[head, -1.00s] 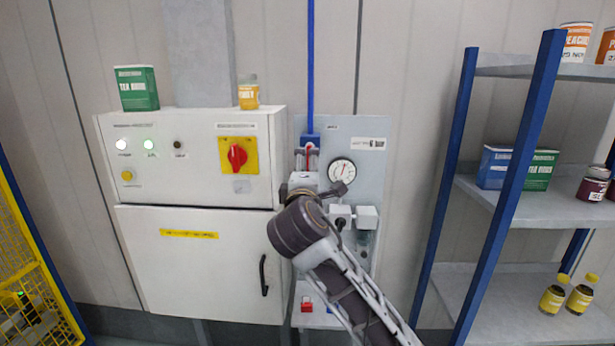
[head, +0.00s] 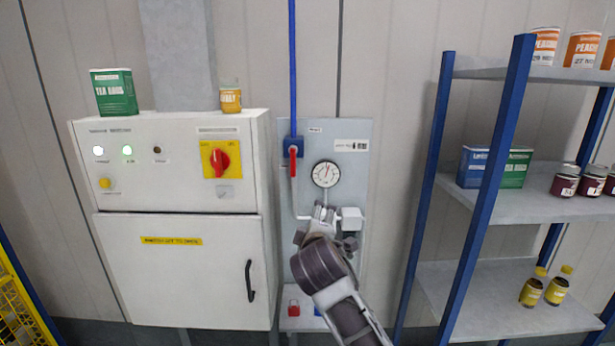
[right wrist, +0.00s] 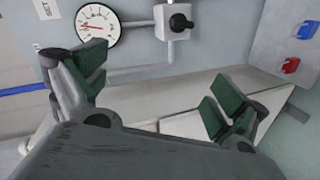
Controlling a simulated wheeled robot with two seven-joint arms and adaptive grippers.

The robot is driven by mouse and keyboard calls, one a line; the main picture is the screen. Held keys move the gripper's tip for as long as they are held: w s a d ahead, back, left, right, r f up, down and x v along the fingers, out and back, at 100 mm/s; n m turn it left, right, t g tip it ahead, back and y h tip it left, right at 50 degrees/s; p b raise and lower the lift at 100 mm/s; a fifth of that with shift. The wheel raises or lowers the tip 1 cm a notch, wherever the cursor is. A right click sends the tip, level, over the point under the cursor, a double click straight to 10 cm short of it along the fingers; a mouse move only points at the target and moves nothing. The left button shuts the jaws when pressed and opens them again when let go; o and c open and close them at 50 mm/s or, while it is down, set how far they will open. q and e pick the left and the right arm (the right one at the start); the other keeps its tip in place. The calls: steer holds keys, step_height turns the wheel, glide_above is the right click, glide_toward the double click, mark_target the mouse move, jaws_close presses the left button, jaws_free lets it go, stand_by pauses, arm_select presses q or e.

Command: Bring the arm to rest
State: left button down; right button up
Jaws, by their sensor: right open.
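My right arm reaches in from the bottom right of the head view. Its gripper (head: 322,213) is in front of the wall panel (head: 352,135), just below the round gauge (head: 326,174). In the right wrist view the green-padded fingers (right wrist: 155,92) are spread wide apart with nothing between them. The gauge also shows there (right wrist: 98,24), beyond the left finger. A red lever (head: 293,163) hangs down from a blue valve (head: 293,146) at the pipe, up and left of the gripper and apart from it. My left gripper is not in view.
A white control cabinet (head: 176,270) with a red rotary switch (head: 219,160) stands at left. A blue-post shelf (head: 510,205) with cans, boxes and bottles stands at right. Yellow mesh (head: 14,305) is at far left.

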steer(key=s+d+f+m+g, duration=0.3)
steer(key=s+d+f, duration=0.25)
steer(key=f, duration=0.35)
steer(key=s+d+f+m+g, duration=0.2)
steer(key=s+d+f+m, duration=0.15)
steer(key=s+f, duration=0.5)
steer(key=s+d+f+m+g, duration=0.25)
steer(key=s+d+f, duration=0.3)
steer(key=f, duration=0.55)
steer(key=s+d+f+m+g, duration=0.2)
steer(key=s+d+f, duration=0.1)
steer(key=s, duration=0.3)
steer(key=s+d+f+m+g, duration=0.1)
steer(key=s+d+f+g, duration=0.15)
steer(key=s, duration=0.35)
step_height(320, 180, down, 33)
steer(key=s, duration=0.3)
steer(key=s+d+f, duration=0.2)
steer(key=s+f, duration=0.7)
steer(key=s, duration=0.2)
steer(key=s+d+f+g, duration=0.1)
steer(key=s+d+f, duration=0.1)
steer(key=s+f, duration=0.8)
steer(key=shift+s+d+f+g, duration=0.2)
steer(key=shift+s+f+g, duration=0.1)
steer(key=shift+s, duration=0.3)
steer(key=shift+w, duration=0.15)
